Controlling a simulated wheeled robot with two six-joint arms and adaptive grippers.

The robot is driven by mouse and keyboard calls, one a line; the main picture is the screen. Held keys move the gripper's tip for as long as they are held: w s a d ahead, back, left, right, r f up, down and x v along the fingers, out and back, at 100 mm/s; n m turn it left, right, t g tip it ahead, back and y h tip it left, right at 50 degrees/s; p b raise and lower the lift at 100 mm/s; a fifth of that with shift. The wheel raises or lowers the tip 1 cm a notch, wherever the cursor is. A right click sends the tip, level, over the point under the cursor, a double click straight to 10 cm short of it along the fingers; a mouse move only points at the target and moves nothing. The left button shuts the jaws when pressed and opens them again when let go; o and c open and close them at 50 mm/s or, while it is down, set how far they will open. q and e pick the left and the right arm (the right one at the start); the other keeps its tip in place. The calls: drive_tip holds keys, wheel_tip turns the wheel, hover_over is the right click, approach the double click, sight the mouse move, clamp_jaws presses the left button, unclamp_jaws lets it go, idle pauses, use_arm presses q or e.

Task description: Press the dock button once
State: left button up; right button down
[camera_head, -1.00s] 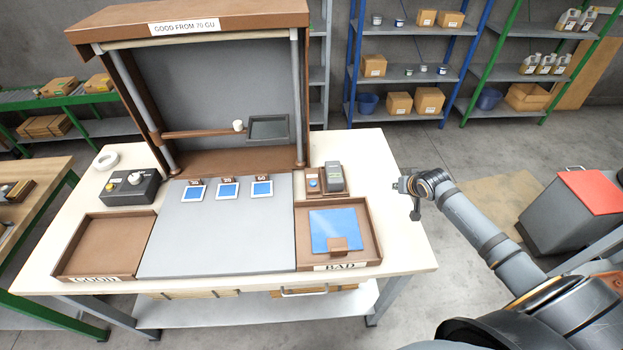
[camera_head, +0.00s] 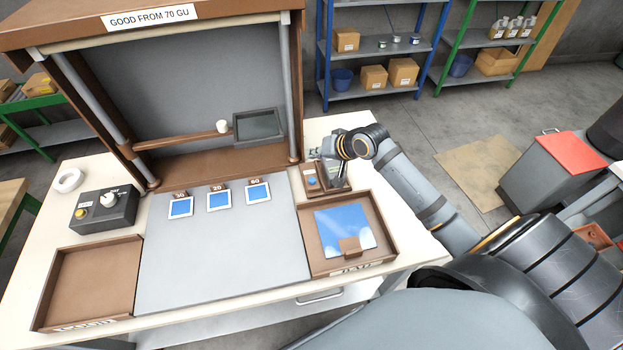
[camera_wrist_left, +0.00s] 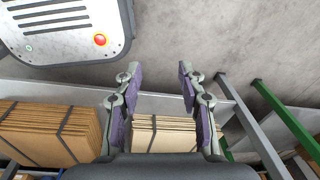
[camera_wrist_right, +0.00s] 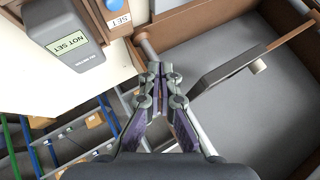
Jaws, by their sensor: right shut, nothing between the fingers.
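The dock (camera_head: 309,192) is a small brown block with a blue button on the bench, right of the grey mat. The blue button (camera_head: 311,181) also shows at the top of the right wrist view (camera_wrist_right: 114,4), above a SET label. The grey gloss meter (camera_wrist_right: 62,32) beside it reads NOT SET. My right gripper (camera_wrist_right: 160,76) is shut and empty. In the head view it is near the dock and partly covers the meter; it appears apart from the button. My left gripper (camera_wrist_left: 157,75) is open and empty, seen only in the left wrist view.
The booth's right post (camera_head: 290,90) stands just left of my right gripper.

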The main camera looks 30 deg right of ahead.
wheel_tip(320, 180, down, 2)
drive_tip(key=b, duration=0.9)
hover_over(315, 181)
wheel_tip(315, 181, down, 5)
drive_tip(key=shift+f, duration=0.1)
drive_tip(key=shift+a+f+p, duration=0.1)
drive_tip(key=shift+f+p, duration=0.2)
drive_tip(key=shift+f, duration=0.55)
use_arm(q)
wheel_tip(315, 181, down, 9)
drive_tip(key=w, duration=0.1)
drive_tip(key=shift+w+a+r, duration=0.15)
drive_tip(key=shift+a, duration=0.2)
drive_tip(key=shift+r, duration=0.1)
use_arm(e)
drive_tip(key=shift+f, duration=0.15)
drive_tip(key=shift+f, duration=0.2)
